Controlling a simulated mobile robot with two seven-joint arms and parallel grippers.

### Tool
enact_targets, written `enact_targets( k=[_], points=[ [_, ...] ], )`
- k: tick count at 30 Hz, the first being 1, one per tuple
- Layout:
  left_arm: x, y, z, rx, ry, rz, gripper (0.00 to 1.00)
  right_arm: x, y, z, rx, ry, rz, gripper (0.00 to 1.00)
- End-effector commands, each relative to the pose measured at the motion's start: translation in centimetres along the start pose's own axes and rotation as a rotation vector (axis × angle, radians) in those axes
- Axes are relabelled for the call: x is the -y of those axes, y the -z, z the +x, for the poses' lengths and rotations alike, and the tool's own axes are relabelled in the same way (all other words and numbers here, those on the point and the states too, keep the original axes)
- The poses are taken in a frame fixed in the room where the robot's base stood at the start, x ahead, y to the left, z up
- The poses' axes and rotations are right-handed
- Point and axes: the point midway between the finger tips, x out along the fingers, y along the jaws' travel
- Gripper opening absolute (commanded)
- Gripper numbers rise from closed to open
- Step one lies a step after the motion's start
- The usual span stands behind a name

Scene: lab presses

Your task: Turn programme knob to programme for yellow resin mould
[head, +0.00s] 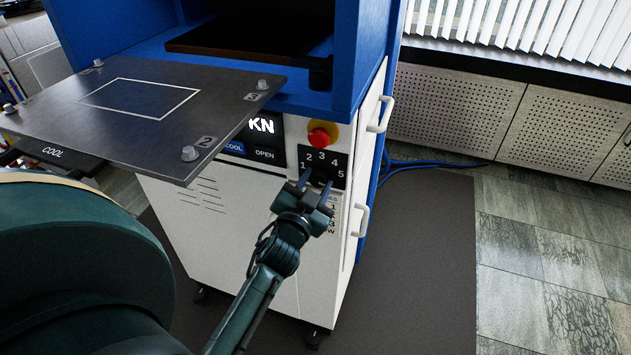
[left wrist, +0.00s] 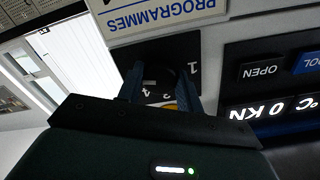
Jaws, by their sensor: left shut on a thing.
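The programme knob (head: 320,178) is dark and sits on a black dial plate (head: 338,160) marked 1 to 5 on the front of the press. My left gripper (head: 317,185) is shut on the knob, its fingers on either side of it. In the left wrist view the knob (left wrist: 163,77) is dark between the fingertips (left wrist: 162,88), and parts of the dial numbers show around it. Its pointer direction is too dark to tell. A "PROGRAMMES" card (left wrist: 165,14) shows in part in the left wrist view. No yellow resin mould is visible. My right gripper is out of view.
A red emergency button (head: 321,134) sits just above the dial. A "KN" display (head: 262,126) and COOL and OPEN buttons (head: 264,154) are to its left. A grey metal plate (head: 130,105) with bolts juts out at left. White door handles (head: 381,114) stick out at right.

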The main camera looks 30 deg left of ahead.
Motion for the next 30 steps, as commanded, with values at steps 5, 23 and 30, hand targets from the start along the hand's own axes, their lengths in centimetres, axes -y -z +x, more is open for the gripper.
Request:
enact_targets(
  k=[5, 23, 30],
  points=[
    [0.09, 0.18, 0.06, -0.003, 0.001, 0.115, 0.13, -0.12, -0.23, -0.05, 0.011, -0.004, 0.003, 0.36],
    [0.12, 0.20, 0.08, -0.005, 0.002, 0.255, 0.13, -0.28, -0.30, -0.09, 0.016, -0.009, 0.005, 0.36],
    [0.12, 0.22, 0.08, -0.006, 0.002, 0.253, 0.37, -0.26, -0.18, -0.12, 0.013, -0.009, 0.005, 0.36]
  ],
)
